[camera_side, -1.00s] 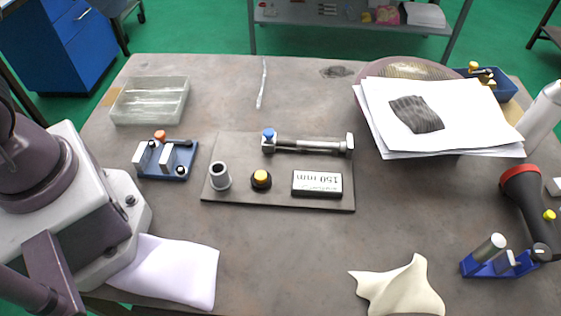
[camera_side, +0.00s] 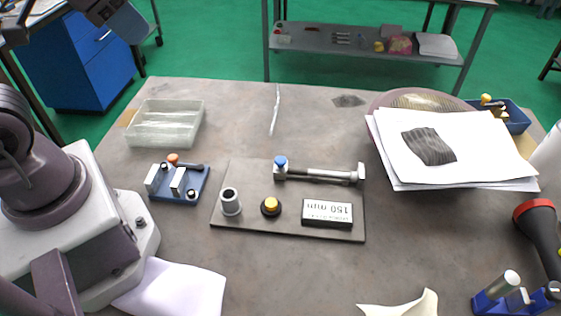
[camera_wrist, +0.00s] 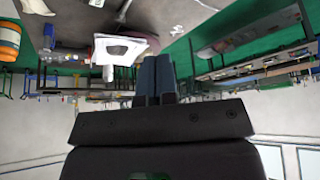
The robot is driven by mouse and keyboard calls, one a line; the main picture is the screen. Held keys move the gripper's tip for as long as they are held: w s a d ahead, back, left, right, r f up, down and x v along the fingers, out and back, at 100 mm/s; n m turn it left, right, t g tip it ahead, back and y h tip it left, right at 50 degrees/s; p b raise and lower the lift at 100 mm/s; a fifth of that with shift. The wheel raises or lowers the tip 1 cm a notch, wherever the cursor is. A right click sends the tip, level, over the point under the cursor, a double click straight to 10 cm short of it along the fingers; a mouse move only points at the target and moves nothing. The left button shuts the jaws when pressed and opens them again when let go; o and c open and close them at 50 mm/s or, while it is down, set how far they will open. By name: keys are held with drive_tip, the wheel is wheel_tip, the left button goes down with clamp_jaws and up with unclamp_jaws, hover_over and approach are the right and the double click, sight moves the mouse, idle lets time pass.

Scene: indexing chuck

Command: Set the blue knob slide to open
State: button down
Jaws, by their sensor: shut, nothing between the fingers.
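The slide is a grey metal rail (camera_side: 320,174) on a dark base plate (camera_side: 240,180), with end blocks. Its blue knob (camera_side: 280,162) stands upright at the rail's left end in the side view. No open or closed marking on the slide is readable. In the wrist view my gripper (camera_wrist: 156,62) has its two dark fingers together, shut and empty, pointing away from the slide. The slide cannot be made out in the wrist view. In the side view, part of my arm shows at the top left, well away from the slide.
The plate also bears a grey cylinder (camera_side: 231,201), a yellow button (camera_side: 271,205) and a "150 mm" block (camera_side: 327,213). A blue fixture (camera_side: 180,184) and a clear tray (camera_side: 163,124) lie left. Papers (camera_side: 460,150) lie right. Bare table surrounds the plate.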

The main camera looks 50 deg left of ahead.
drive_tip(key=c, duration=1.6)
unclamp_jaws()
drive_tip(key=o, duration=0.3)
drive_tip(key=shift+w+d+f, duration=0.1)
drive_tip(key=shift+f, duration=0.15)
drive_tip(key=o, duration=0.4)
drive_tip(key=w+f+g, duration=0.1)
drive_tip(key=w+f, duration=0.1)
drive_tip(key=w+d+f+g, duration=0.1)
drive_tip(key=w+f+g, duration=0.1)
drive_tip(key=w, duration=0.1)
drive_tip(key=w+d+f+g, duration=0.1)
drive_tip(key=w+f, duration=0.1)
drive_tip(key=shift+w+d+f+m, duration=0.2)
drive_tip(key=shift+f+m, duration=0.2)
drive_tip(key=g, duration=0.2)
approach(281, 159)
drive_tip(key=shift+n, duration=0.4)
drive_tip(key=f, duration=0.8)
drive_tip(key=shift+s+f, duration=0.2)
drive_tip(key=shift+f, duration=0.1)
